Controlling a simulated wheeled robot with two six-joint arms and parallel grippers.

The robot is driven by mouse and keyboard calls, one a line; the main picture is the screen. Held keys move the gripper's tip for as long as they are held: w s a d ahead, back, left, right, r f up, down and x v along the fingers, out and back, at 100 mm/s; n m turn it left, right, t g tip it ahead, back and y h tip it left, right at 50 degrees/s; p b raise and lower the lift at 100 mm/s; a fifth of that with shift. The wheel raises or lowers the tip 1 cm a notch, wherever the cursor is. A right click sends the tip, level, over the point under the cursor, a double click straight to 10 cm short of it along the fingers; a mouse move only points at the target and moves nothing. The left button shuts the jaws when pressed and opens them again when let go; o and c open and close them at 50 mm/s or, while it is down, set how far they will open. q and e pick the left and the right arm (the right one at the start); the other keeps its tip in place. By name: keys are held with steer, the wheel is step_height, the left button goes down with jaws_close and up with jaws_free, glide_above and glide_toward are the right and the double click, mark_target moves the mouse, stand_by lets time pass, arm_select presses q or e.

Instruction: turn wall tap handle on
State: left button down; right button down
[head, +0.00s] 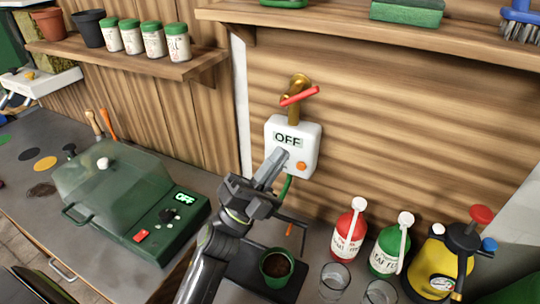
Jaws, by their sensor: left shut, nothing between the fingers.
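The wall tap is a brass fitting (297,88) on the wood-plank wall with a red lever handle (299,95). The handle slants up to the right across the brass body. Below it a white box (306,140) reads OFF and has an orange button. My left gripper (272,165) is shut and empty. Its tips are in front of or near the lower left of the white box, below the red handle and apart from it. I cannot tell whether the tips touch the box. My right gripper is out of view.
A green machine (130,205) with a clear lid stands left on the counter, its display reading OFF. A soil pot (277,266) sits below my gripper. A red bottle (349,232), a green bottle (391,246) and a yellow sprayer (438,268) stand right. A shelf (275,14) hangs above the tap.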

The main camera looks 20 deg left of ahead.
mark_target(309, 95)
arm_select(q)
steer(key=w+r+p, duration=0.1)
steer(key=w+r, duration=0.1)
steer(key=w+r+p, duration=0.1)
steer(key=w+r, duration=0.1)
steer(key=w+d+r+p, duration=0.1)
steer(key=w+r+p, duration=0.1)
steer(key=w, duration=0.1)
steer(key=shift+r, duration=0.15)
steer(key=shift+d, duration=0.1)
steer(key=shift+n+t+y, duration=0.3)
steer(key=shift+n+y, duration=0.1)
steer(key=shift+r+n+t+y+b, duration=0.1)
steer(key=shift+n+t+y+b, duration=0.25)
steer(key=shift+n+t+y, duration=0.05)
